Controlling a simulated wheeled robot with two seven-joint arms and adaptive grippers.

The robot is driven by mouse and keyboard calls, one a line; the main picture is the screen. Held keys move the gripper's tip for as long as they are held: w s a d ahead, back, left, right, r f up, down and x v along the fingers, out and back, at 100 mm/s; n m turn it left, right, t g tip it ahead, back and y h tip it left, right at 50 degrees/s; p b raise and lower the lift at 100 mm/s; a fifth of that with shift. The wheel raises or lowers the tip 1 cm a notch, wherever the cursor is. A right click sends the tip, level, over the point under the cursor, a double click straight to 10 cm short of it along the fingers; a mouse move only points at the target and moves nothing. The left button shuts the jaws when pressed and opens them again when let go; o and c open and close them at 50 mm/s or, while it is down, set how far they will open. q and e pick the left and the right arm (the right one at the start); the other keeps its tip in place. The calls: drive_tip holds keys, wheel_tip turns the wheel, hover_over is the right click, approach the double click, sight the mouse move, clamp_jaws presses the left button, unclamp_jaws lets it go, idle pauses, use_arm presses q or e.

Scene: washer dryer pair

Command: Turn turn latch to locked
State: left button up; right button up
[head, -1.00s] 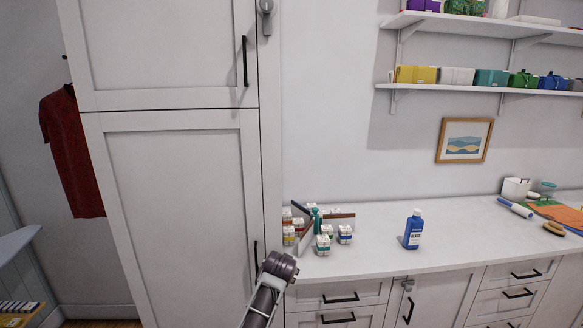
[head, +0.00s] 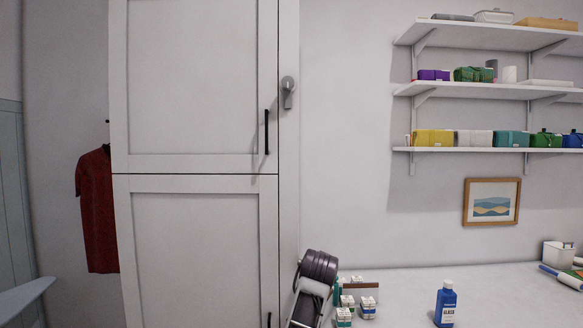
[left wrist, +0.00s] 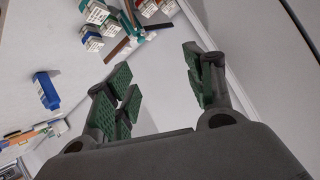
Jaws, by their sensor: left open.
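The turn latch (head: 288,92) is a grey round knob with a short lever, on the cabinet's right-hand frame beside the upper door (head: 190,85). Its lever hangs straight down in the head view. My left gripper (left wrist: 158,78) shows in the left wrist view with its green-padded fingers spread apart and nothing between them. A link of my arm rises at the bottom of the head view, well below the latch; the fingers are hidden there. My right gripper is not in view.
The lower door (head: 200,250) and the upper door handle (head: 266,132) are near the latch. The counter (head: 400,285) holds small boxes (head: 368,306) and a blue bottle (head: 445,304). Shelves (head: 490,90) with boxes and a picture (head: 491,201) hang at right. A red shirt (head: 98,215) hangs at left.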

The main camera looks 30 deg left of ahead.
use_arm(q)
wheel_tip(320, 180, up, 31)
drive_tip(key=s+n+t+y, duration=0.2)
drive_tip(key=t, duration=0.1)
drive_tip(key=n+t+y, duration=0.2)
drive_tip(key=n+y, duration=0.1)
approach(288, 81)
drive_tip(key=s, duration=0.2)
drive_tip(key=d, duration=0.1)
drive_tip(key=shift+s+d+r+p, duration=0.1)
drive_tip(key=shift+s+r+p, duration=0.25)
drive_tip(key=shift+s+p, duration=0.05)
drive_tip(key=shift+w, duration=0.15)
drive_tip(key=p+x, duration=0.1)
drive_tip(key=x, duration=0.2)
drive_tip(key=p+x, duration=0.1)
drive_tip(key=x, duration=0.3)
drive_tip(key=p+x, duration=0.2)
drive_tip(key=x, duration=0.2)
drive_tip(key=shift+w+f, duration=0.2)
drive_tip(key=shift+p+x, duration=0.35)
drive_tip(key=shift+x, duration=0.8)
drive_tip(key=shift+f, duration=0.2)
drive_tip(key=shift+c, duration=0.2)
